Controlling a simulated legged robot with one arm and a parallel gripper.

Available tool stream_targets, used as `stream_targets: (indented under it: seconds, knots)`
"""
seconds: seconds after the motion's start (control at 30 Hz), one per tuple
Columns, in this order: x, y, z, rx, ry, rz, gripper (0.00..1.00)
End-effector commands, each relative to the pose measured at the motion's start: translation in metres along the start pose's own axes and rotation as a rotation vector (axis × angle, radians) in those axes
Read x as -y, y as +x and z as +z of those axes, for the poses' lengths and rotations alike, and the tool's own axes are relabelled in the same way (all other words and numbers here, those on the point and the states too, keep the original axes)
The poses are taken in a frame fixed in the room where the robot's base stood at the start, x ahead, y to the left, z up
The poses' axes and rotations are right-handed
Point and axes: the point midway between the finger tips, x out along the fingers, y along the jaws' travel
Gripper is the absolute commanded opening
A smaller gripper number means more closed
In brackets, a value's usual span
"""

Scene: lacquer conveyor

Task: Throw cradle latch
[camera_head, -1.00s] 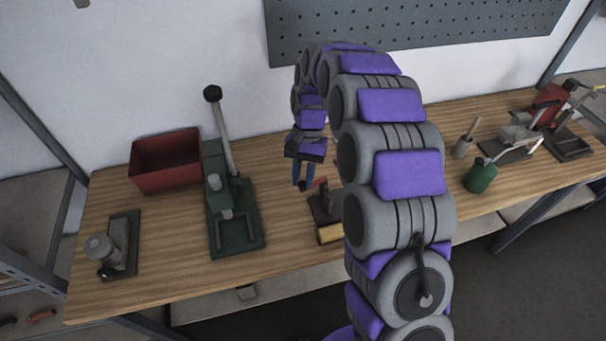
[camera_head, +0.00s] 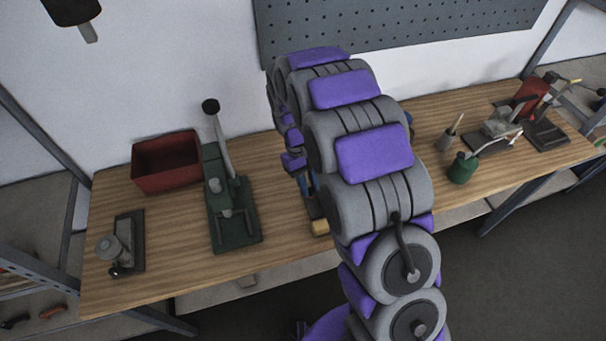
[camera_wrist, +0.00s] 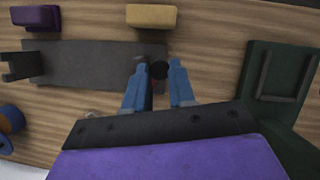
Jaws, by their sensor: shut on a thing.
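In the wrist view the cradle is a flat grey plate (camera_wrist: 85,62) on the wooden bench, with a dark upright bracket (camera_wrist: 18,66) at its left end. A round dark knob (camera_wrist: 158,70), apparently the latch handle's end, sits between the two blue fingertips of my gripper (camera_wrist: 158,78), at the plate's right end. My gripper is shut on this knob. In the head view my arm hides most of the cradle; only a blue bit of my gripper (camera_head: 313,184) shows beside the arm.
A grey clamp device (camera_head: 115,249) and a green can (camera_head: 462,168) are farther off.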

Motion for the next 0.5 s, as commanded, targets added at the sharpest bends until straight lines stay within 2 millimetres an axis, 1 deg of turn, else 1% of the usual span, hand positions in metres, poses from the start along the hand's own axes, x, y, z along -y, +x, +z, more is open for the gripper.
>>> stream_targets:
  seconds: [0.03, 0.3, 0.5]
  knots:
    - [-0.001, -0.002, 0.004, 0.002, -0.042, 0.018, 0.00]
    - [-0.013, 0.002, 0.013, 0.002, -0.263, 0.109, 0.00]
    - [-0.021, 0.003, 0.016, -0.001, -0.390, 0.163, 0.00]
